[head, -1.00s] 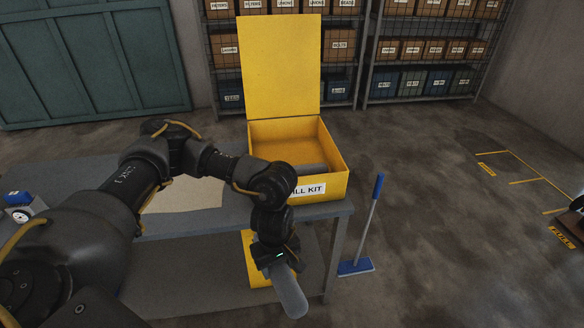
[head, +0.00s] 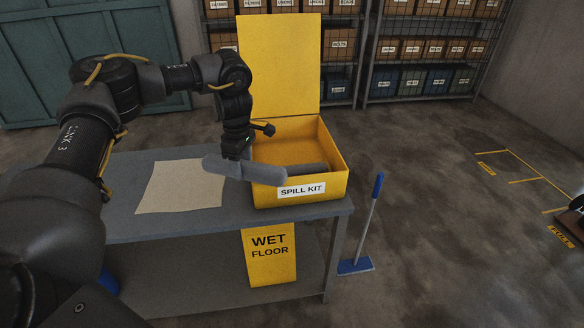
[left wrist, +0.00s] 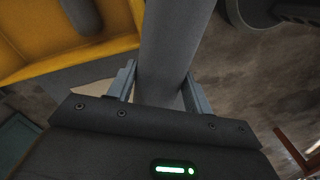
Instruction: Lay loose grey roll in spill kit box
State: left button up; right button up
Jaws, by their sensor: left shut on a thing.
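My left gripper (head: 236,157) is shut on a loose grey roll (head: 262,175), held roughly level at the left front of the spill kit box (head: 330,190). The roll's right end overlaps the box's front left rim in the head view; whether it touches is unclear. In the left wrist view the roll (left wrist: 165,50) passes between both fingers (left wrist: 160,92), with the yellow box (left wrist: 40,60) at upper left. The box is open, its lid (head: 280,65) upright at the back. Another grey roll (head: 312,168) lies inside, partly hidden by the front wall. My right gripper is out of view.
The grey table (head: 135,165) carries a beige sheet (head: 180,188) left of the box. A yellow wet floor sign (head: 268,262) stands below the front edge. A blue-handled brush (head: 375,200) stands right of the table. Shelves (head: 430,40) line the back.

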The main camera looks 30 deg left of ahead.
aim_at(290, 161)
jog(key=u, duration=0.05)
jog(key=i, duration=1)
jog(key=z, duration=0.05)
